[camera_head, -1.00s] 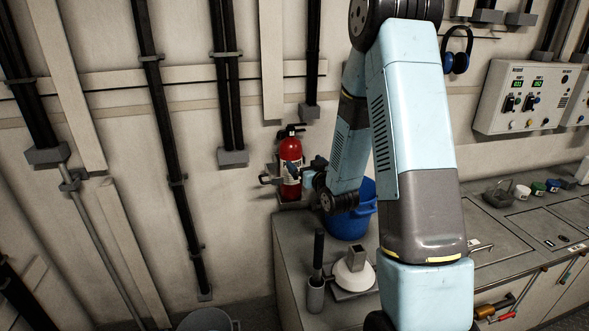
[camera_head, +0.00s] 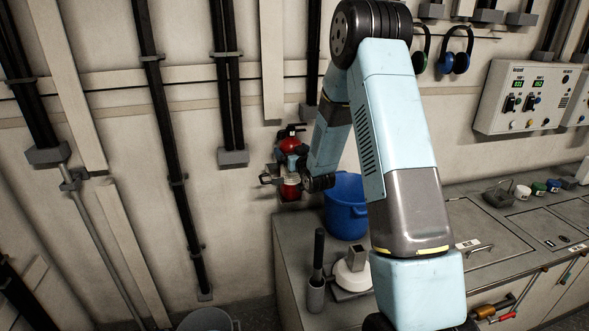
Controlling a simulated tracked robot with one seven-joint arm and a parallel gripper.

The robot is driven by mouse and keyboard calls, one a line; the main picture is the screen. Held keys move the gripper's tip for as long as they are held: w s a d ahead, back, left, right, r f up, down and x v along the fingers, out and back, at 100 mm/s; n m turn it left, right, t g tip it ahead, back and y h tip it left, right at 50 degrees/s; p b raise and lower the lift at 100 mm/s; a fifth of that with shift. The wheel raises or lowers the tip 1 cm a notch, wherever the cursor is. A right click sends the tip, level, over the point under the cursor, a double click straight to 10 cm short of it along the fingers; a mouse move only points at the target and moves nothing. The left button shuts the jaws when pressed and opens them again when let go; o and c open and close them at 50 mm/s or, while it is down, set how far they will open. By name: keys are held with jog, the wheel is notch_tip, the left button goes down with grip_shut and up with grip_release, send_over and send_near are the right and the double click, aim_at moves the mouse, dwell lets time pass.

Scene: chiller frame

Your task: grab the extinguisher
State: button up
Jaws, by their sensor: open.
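The red fire extinguisher (camera_head: 291,136) with a black top stands upright against the wall, above the back left corner of the counter. My gripper (camera_head: 274,180) is at the extinguisher's lower body, with dark fingers showing at its left side and over its front. The jaws are open. My wrist covers much of the extinguisher's middle and right side. I cannot tell whether the fingers touch it.
A blue bucket (camera_head: 346,208) stands on the counter (camera_head: 292,245) just right of my wrist. A white-based item (camera_head: 352,275) and a dark-handled tool in a holder (camera_head: 317,270) stand in front. Pipes run along the wall to the left.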

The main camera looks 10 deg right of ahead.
jog(key=shift+w+a, duration=0.1)
jog(key=shift+w, duration=0.35)
jog(key=c, duration=1.6)
jog(key=shift+r, duration=0.15)
jog(key=shift+c, duration=0.5)
